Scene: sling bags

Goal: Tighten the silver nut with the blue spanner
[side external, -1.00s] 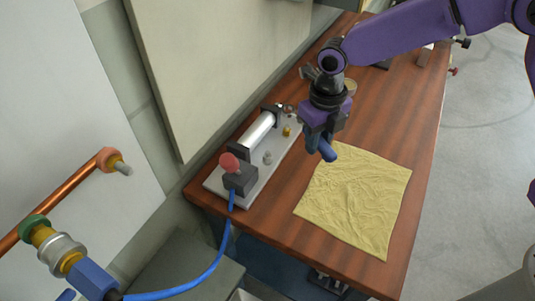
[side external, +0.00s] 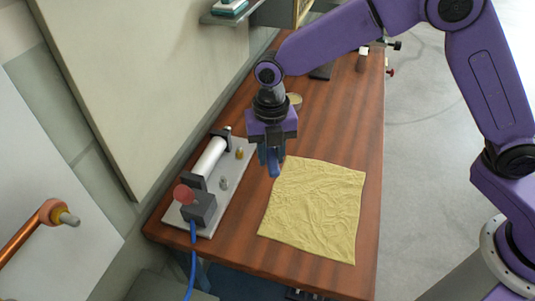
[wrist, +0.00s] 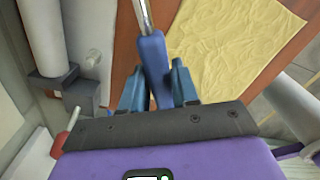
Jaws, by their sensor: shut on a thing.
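My gripper (side external: 270,160) is shut on the blue handle of the spanner (wrist: 153,58), above the table between the grey plate and the yellow cloth. The spanner's silver shaft (wrist: 143,14) runs out of the top of the wrist view, so its head is hidden there. In the side view only a bit of the blue handle shows below the fingers. The silver nut (side external: 224,183) stands on the grey plate (side external: 206,229), left of my gripper and apart from it.
The plate also carries a white cylinder (side external: 209,158), a brass fitting (side external: 239,154) and a dark block with a red knob (side external: 184,194). A blue hose (side external: 192,262) leaves the block. A crumpled yellow cloth (side external: 315,208) lies flat on the wooden table (side external: 340,128). A wall stands close on the left.

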